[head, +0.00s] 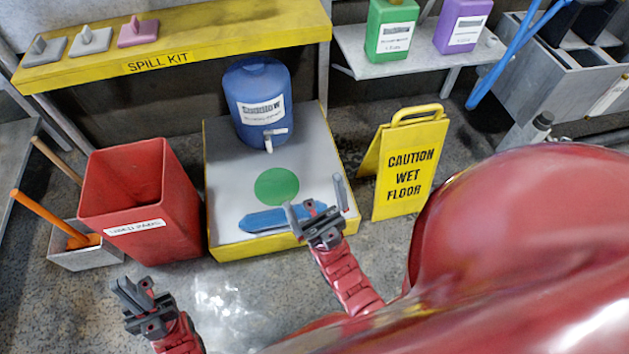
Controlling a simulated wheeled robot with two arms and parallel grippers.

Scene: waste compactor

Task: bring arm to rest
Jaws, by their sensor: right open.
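My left gripper (136,285) is low at the left of the head view, above the grey floor and in front of the red bin. Its fingers look close together, but I cannot tell whether they are fully shut. I see nothing held in it. My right gripper (315,200) is open, its two fingers well apart. It is over the front edge of the yellow-edged platform (225,200), close to a flat blue object (262,221) that it partly covers. I cannot tell whether they touch.
A red bin (135,185) stands left of the platform. A blue jug (257,85) with a tap and a green disc (277,186) are on the platform. A yellow wet-floor sign (405,165) stands to its right. A yellow spill-kit shelf (230,40) is behind.

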